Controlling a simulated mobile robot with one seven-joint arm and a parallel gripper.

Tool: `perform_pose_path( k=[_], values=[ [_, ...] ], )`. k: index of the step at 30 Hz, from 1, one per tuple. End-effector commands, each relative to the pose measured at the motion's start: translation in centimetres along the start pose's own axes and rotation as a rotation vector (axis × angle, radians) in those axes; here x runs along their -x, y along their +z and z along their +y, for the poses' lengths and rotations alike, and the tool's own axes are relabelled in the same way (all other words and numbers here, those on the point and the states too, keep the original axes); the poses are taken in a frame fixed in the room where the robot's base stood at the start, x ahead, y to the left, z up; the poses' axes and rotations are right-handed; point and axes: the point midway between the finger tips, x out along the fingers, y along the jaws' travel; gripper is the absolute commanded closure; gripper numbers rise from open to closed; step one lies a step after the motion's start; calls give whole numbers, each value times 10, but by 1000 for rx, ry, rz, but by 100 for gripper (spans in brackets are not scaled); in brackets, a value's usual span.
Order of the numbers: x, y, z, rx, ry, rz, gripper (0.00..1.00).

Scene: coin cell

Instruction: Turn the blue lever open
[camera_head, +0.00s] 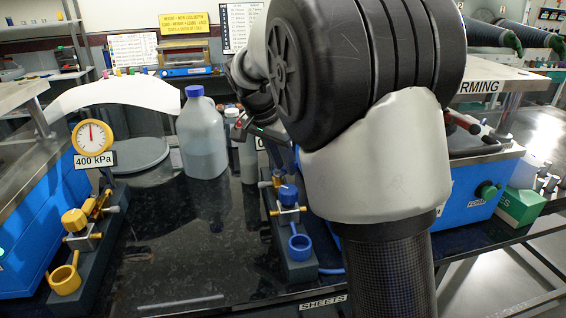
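A blue lever (300,247) with a ring-shaped end shows on a dark narrow base just left of my arm. A blue knob (288,194) and brass fittings sit behind it on the same base. My arm fills the middle right of the view and hides what is behind it. My gripper (249,128) is partly in view as dark parts with small red and green lights, behind and above the blue knob. Its fingertips are not clear, so I cannot tell whether it is open or shut. It appears apart from the lever's ring.
A yellow lever (65,279) of like form stands at the left, below a gauge (92,137) labelled 400 kPa. A grey bottle with a blue cap (202,140) stands behind. The dark table (190,245) is clear between the lever bases. Blue machines flank both sides.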

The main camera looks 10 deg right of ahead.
Motion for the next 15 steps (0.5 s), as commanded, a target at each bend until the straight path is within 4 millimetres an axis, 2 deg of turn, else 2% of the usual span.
perform_pose_path(
  k=[3,7,15],
  values=[
    [0,0,0,0,0,0,78],
    [0,0,0,0,0,0,100],
    [0,0,0,15,-6,0,100]
  ],
)
